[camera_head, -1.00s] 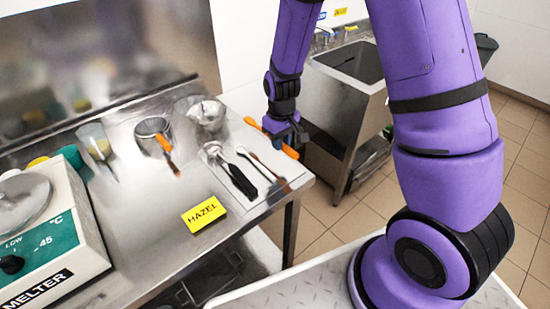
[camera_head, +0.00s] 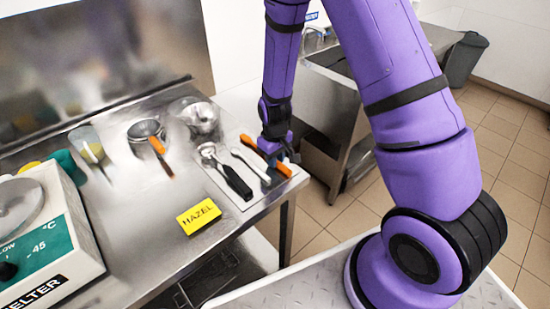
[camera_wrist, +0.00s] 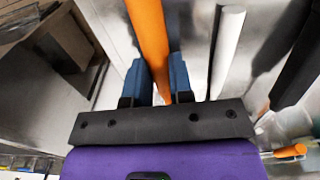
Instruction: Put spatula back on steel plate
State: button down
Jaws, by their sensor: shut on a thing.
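An orange-handled spatula (camera_head: 257,149) is at the right end of the steel table. In the wrist view its orange handle (camera_wrist: 148,35) passes between the two blue fingers of my gripper (camera_wrist: 157,80). My gripper (camera_head: 277,157) is shut on it, low over the steel plate (camera_head: 222,186). I cannot tell whether the spatula touches the plate. On the plate, left of the spatula, lie a tool with a white handle (camera_head: 250,163) and a scoop with a black handle (camera_head: 237,181).
A metal cup holding an orange-handled tool (camera_head: 157,146) and a clear bowl (camera_head: 203,121) stand behind. The melter (camera_head: 45,235) is at left. A steel sink cabinet (camera_head: 335,105) is beyond the table's right edge.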

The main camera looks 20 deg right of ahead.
jog(key=c, duration=1)
grip_release()
notch_tip(320, 180, up, 22)
jog(key=s+d+t, duration=0.1)
jog(key=s, duration=0.2)
jog(key=shift+s+d+r+m+t, duration=0.6)
jog(key=shift+s+d+r+t, duration=0.1)
jog(key=shift+s+r, duration=2.6)
jog(key=shift+s+d+r+m+t, duration=0.7)
jog(key=shift+s+r, duration=2.15)
jog(key=shift+s, duration=1)
jog(key=shift+s+d+r+m+t, duration=0.5)
jog(key=shift+s+d+r+t, duration=0.25)
jog(key=shift+s+r, duration=2.55)
jog(key=shift+s+f, duration=0.2)
jog(key=shift+f, duration=0.05)
